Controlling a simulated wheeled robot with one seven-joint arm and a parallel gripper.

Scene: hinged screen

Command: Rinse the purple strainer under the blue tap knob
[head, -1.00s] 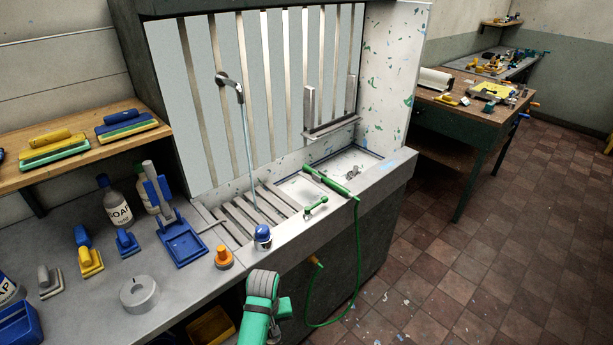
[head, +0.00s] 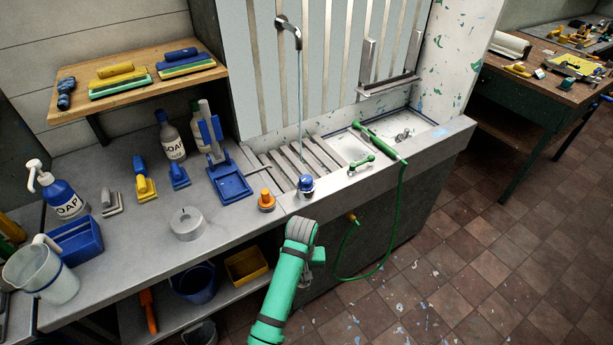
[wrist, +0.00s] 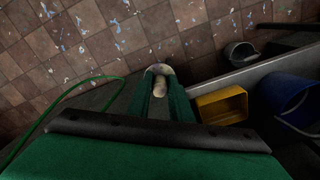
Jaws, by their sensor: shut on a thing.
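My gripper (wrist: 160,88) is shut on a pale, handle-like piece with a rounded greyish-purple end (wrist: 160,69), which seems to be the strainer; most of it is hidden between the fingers. In the head view my green arm reaches up in front of the counter, and the gripper and held thing cannot be made out. The blue tap knob (head: 306,184) stands on the front ledge of the sink, just beyond my arm. A thin pale stream (head: 300,95) falls from the wall spout (head: 288,30) towards the slatted part of the sink (head: 330,154).
An orange knob (head: 267,200) and a grey ring (head: 187,223) are on the counter left of the blue knob. A green sprayer (head: 380,138) with a hose lies across the sink. A yellow bin (wrist: 222,105) and blue bucket (wrist: 288,98) are on the low shelf. Floor is open at right.

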